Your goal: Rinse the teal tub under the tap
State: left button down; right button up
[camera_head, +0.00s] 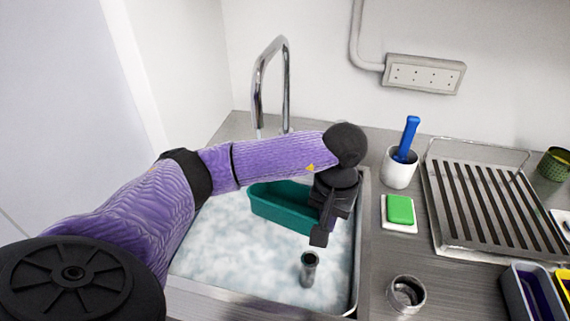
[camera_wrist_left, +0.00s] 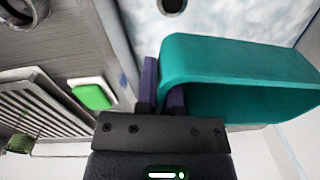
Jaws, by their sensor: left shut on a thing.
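The teal tub (camera_head: 280,207) is over the sink (camera_head: 357,262), in front of the tap. My left gripper (camera_head: 322,222) is shut on the tub's right end; in the left wrist view the fingers (camera_wrist_left: 160,92) pinch the wall of the tub (camera_wrist_left: 235,62). The tub's open side shows in that view, and its inside looks empty where visible. The chrome tap (camera_head: 286,85) arches up behind the sink; its lower end is partly hidden by my left arm. I cannot tell whether water runs. My right gripper is not in view.
Foamy water fills the sink, with a dark upright pipe (camera_head: 309,268) in it. Right of it are a green sponge (camera_head: 400,209) on a white dish, a white cup (camera_head: 398,172) with a blue-handled tool, a metal ring (camera_head: 406,294) and a drying rack (camera_head: 437,222).

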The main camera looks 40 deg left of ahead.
pick_arm(q)
jog(key=s+d+r+p, duration=0.3)
jog(key=r+p, duration=0.1)
jog(key=shift+s+d, duration=0.15)
jog(key=shift+d, duration=0.25)
dwell(0.7)
